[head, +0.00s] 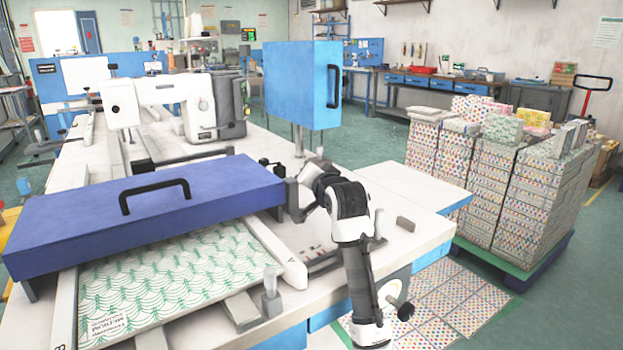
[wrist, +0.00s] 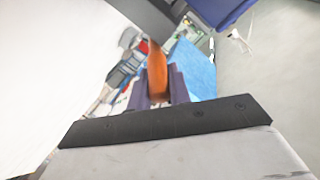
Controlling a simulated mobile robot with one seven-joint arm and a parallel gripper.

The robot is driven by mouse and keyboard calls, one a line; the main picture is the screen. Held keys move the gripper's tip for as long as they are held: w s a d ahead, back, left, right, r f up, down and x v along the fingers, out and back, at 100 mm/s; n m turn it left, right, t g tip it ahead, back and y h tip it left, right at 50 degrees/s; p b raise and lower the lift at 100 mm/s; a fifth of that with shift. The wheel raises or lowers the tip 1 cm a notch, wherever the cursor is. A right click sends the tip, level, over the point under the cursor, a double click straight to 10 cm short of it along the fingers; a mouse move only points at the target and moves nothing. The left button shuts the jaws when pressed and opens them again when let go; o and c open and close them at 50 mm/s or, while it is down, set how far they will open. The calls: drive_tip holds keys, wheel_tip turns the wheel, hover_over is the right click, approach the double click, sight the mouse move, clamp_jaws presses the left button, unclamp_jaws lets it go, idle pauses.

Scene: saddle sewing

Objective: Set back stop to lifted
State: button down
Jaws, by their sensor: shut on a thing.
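My gripper (head: 305,187) is at the right end of a long purple-blue cover (head: 80,230) with a black handle, beside grey fittings. In the wrist view my gripper (wrist: 158,88) shows two dark purple fingers with an upright orange piece (wrist: 157,70) between them, and it is shut on that piece. The orange piece is hidden in the head view. An upright blue panel (head: 295,80) with a black handle stands just behind my gripper. I cannot tell for certain which part is the back stop.
A green-patterned sheet (head: 170,275) lies on the machine table under the cover. A white sewing machine (head: 165,100) stands behind. Stacked patterned boxes (head: 500,180) stand on a pallet to the right.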

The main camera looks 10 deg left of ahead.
drive_tip(key=shift+f, duration=0.1)
drive_tip(key=c, duration=1.3)
unclamp_jaws()
drive_tip(key=v, duration=1.4)
drive_tip(key=shift+b, duration=0.4)
drive_tip(key=shift+w, duration=0.1)
